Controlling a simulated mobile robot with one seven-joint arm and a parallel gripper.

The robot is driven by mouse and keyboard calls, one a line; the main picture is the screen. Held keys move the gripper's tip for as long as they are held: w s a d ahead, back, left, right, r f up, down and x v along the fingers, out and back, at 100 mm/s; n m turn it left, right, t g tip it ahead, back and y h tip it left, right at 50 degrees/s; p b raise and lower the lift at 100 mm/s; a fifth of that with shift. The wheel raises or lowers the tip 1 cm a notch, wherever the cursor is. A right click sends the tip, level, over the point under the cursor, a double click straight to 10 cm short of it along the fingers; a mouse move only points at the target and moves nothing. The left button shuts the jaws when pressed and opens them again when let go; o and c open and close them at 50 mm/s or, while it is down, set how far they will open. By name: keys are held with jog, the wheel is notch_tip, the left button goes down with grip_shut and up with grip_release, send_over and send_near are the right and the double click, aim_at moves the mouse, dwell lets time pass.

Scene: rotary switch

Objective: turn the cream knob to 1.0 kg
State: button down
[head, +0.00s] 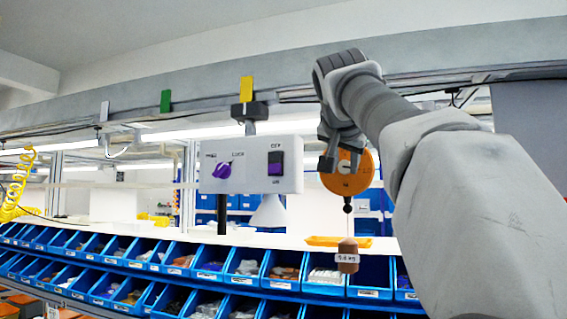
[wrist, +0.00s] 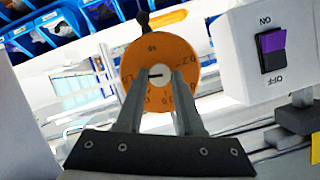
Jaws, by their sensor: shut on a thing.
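The cream knob (wrist: 158,75) sits at the centre of a round orange dial (wrist: 160,50), which also shows in the head view (head: 345,184). A dark mark runs sideways across the knob in the wrist view. Numbers and "kg" are printed around the dial; most are too small or covered to read surely, and the 1.0 mark cannot be made out. My gripper (wrist: 161,80) is shut on the knob, one finger on either side. In the head view my gripper (head: 340,150) partly covers the dial's upper left.
A brown weight (head: 347,256) with a small label hangs below the dial. A white box (head: 215,155) to the left has a purple knob (head: 222,170) and a purple-and-black switch (head: 275,163). Blue bins (head: 240,272) line the front below; an orange tray (head: 338,241) lies behind the weight.

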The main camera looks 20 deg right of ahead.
jog(key=c, duration=0.5)
grip_release()
jog(key=shift+c, duration=0.2)
jog(key=v, duration=1.7)
jog(key=shift+s+a, duration=0.1)
